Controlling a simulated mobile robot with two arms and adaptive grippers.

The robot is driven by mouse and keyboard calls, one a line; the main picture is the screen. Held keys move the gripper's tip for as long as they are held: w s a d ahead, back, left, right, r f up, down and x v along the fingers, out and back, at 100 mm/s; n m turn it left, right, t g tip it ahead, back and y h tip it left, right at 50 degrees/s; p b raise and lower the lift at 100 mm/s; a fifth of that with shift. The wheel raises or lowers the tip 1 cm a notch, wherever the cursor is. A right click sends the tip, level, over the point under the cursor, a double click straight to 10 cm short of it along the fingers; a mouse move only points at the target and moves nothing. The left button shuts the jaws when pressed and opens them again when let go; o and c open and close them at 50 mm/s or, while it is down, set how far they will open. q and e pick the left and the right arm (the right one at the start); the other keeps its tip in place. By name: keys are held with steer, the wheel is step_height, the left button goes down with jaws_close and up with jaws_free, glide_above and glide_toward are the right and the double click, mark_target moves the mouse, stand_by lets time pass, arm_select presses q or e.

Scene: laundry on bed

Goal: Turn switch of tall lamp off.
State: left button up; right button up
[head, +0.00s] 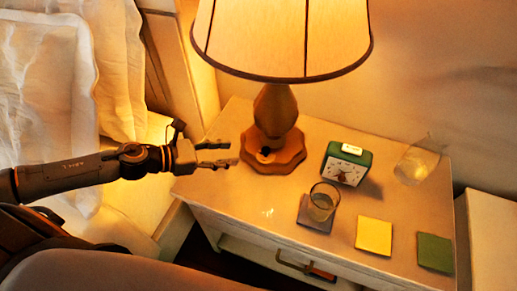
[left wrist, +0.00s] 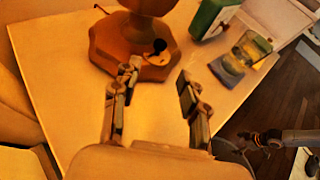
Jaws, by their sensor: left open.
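The tall lamp (head: 273,112) stands on the nightstand and its shade (head: 285,38) glows. Its wooden base (head: 285,160) carries a small dark switch (head: 265,151), which also shows in the left wrist view (left wrist: 159,45) as a dark knob on the base's near side. My left gripper (head: 230,154) is open and empty, just left of the base in the head view. In the left wrist view its fingers (left wrist: 160,72) point at the base, with the switch beyond the gap between them. My right gripper (left wrist: 262,139) seems to show small and dark at the wrist view's lower right; its jaws are unclear.
A green clock (head: 346,163) stands right of the lamp. Yellow (head: 374,236) and green (head: 434,252) coasters lie near the front edge. The bed (head: 60,70) is at left.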

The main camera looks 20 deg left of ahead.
mark_target(263, 150)
arm_select(q)
steer(key=p+x, duration=0.3)
steer(key=x, duration=0.6)
steer(key=shift+w+d+r, duration=0.1)
steer(key=shift+w+d+f, duration=0.3)
steer(key=shift+w+d, duration=0.05)
arm_select(e)
steer(key=r, duration=0.3)
steer(key=shift+w+d+r, duration=0.3)
steer(key=shift+w+r, duration=0.05)
arm_select(q)
jaws_close()
